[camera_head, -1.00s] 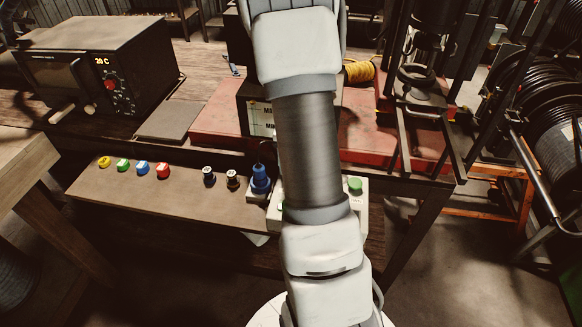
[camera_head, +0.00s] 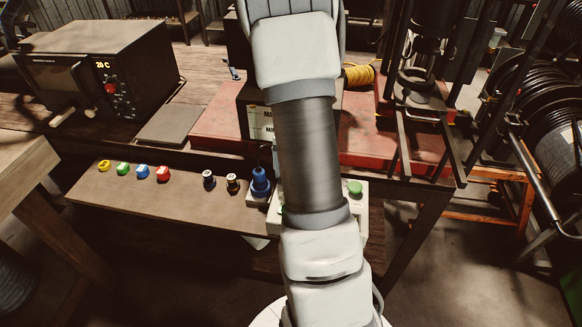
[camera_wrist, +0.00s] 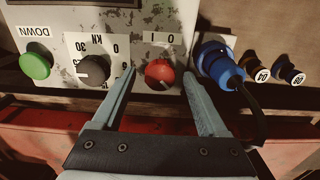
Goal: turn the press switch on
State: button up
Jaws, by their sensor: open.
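The press switch is a round red knob (camera_wrist: 160,74) on a worn grey control panel (camera_wrist: 195,17) in the wrist view, below the marks 0 and 1. My gripper (camera_wrist: 160,72) is open, with one finger on each side of the red knob. A gap shows beside the knob on both sides, so the fingers look apart from it.
A blue plug with a cable (camera_wrist: 217,66) sits close beside the right finger. A black kN dial (camera_wrist: 94,70) and a green DOWN button (camera_wrist: 35,66) are left of the left finger. Several coloured caps, such as a red one (camera_head: 163,173), line the bench shelf (camera_head: 150,198).

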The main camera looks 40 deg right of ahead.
notch_tip(320, 180, up, 17)
jog(key=shift+r, duration=0.2)
dwell(0.7)
jog(key=s+a+r+n+t, duration=0.1)
jog(key=s+a+r+n, duration=0.15)
jog(key=a, duration=0.45)
jog(key=s+a+r+n+t, duration=0.2)
jog(key=a+r, duration=0.2)
jog(key=a, duration=0.2)
jog(key=s+a+n+t, duration=0.2)
jog(key=s+a+n, duration=0.3)
jog(key=s+a, duration=0.4)
jog(key=shift+s+a+r+t, duration=0.15)
jog(key=shift+a+r+t, duration=0.15)
jog(key=shift+a, duration=0.55)
